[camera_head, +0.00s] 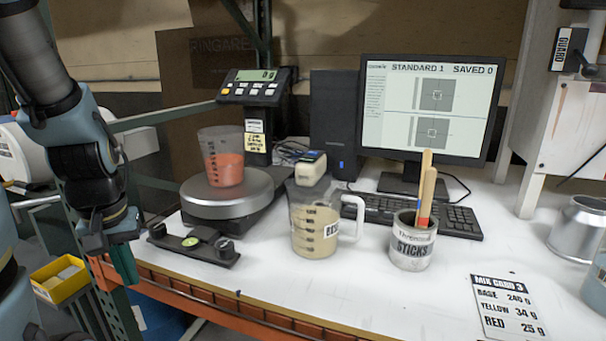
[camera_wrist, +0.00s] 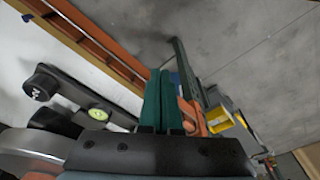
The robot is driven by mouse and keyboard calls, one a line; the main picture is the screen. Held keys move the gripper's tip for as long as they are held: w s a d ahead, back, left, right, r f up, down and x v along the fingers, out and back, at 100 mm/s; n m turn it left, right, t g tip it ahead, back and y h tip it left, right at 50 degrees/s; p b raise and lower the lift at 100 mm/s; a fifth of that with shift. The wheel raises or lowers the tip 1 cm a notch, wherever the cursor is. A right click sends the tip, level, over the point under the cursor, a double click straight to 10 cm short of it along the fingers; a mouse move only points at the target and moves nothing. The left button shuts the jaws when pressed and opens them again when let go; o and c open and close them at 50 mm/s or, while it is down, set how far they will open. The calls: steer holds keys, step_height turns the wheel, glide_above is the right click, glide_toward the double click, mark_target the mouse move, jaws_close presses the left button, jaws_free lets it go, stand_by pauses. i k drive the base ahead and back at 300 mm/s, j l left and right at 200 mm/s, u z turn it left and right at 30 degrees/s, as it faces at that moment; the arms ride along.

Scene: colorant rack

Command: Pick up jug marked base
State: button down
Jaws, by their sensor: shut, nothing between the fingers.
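The jug marked base (camera_head: 312,228) is a clear measuring jug with a white handle on its right side and a pale cream filling. Its label is partly visible on the front. My gripper (camera_head: 125,268) hangs at the left of the head view, by the bench's left end, well apart from the jug. In the wrist view its green fingers (camera_wrist: 162,100) are together with nothing between them. The jug does not show in the wrist view.
A cup of red liquid (camera_head: 222,160) stands on the scale (camera_head: 228,193). A level bar (camera_head: 192,246) lies before it. The sticks can (camera_head: 411,243) is right of the jug, with a keyboard (camera_head: 460,222) behind. A recipe card (camera_head: 507,306) lies front right. The bench's front middle is clear.

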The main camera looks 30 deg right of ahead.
mark_target(314, 202)
steer(key=k+l+u, duration=0.25)
steer(key=k+l, duration=0.25)
steer(key=k+l+u, duration=0.25)
steer(key=k, duration=0.3)
steer(key=l, duration=0.1)
